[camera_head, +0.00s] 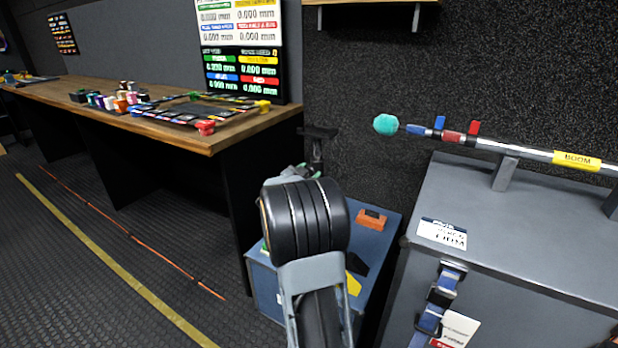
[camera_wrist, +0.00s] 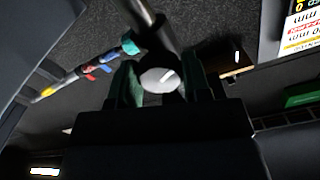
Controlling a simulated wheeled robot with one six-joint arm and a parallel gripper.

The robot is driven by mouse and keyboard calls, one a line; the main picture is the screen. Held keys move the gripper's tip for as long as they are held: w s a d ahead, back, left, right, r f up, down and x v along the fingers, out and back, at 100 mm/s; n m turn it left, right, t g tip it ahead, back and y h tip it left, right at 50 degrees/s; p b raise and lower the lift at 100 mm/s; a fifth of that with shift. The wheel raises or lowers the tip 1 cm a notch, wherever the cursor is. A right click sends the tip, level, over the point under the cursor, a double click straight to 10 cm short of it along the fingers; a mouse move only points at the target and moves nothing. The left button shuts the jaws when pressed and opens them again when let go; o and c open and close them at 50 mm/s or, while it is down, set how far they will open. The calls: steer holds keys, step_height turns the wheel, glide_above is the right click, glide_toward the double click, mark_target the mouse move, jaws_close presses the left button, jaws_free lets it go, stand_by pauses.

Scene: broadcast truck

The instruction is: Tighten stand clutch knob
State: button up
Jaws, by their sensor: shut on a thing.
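In the wrist view, a pale round knob (camera_wrist: 158,80) with a white line on its face sits between the two dark green fingers of my gripper (camera_wrist: 162,84). My gripper is shut on this knob. A dark stand pole (camera_wrist: 145,14) runs up from beside it. In the head view, the black top of the stand (camera_head: 318,136) shows behind my arm, near the right end of the wooden desk. Only a bit of my gripper (camera_head: 305,172) shows there. The knob is hidden behind my arm in that view.
Right of my arm, a grey case (camera_head: 550,250) carries a boom pole (camera_head: 535,152) with a teal tip (camera_head: 385,125). A blue box (camera_head: 385,232) with an orange block stands below my arm. A wooden desk (camera_head: 262,118) is at left. Open floor lies at lower left.

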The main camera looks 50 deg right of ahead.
steer(key=m+b, duration=0.3)
steer(key=m, duration=0.2)
stand_by(0.6)
steer(key=o, duration=0.9)
steer(key=shift+o, duration=0.2)
steer(key=p+v, duration=0.3)
steer(key=v, duration=1.1)
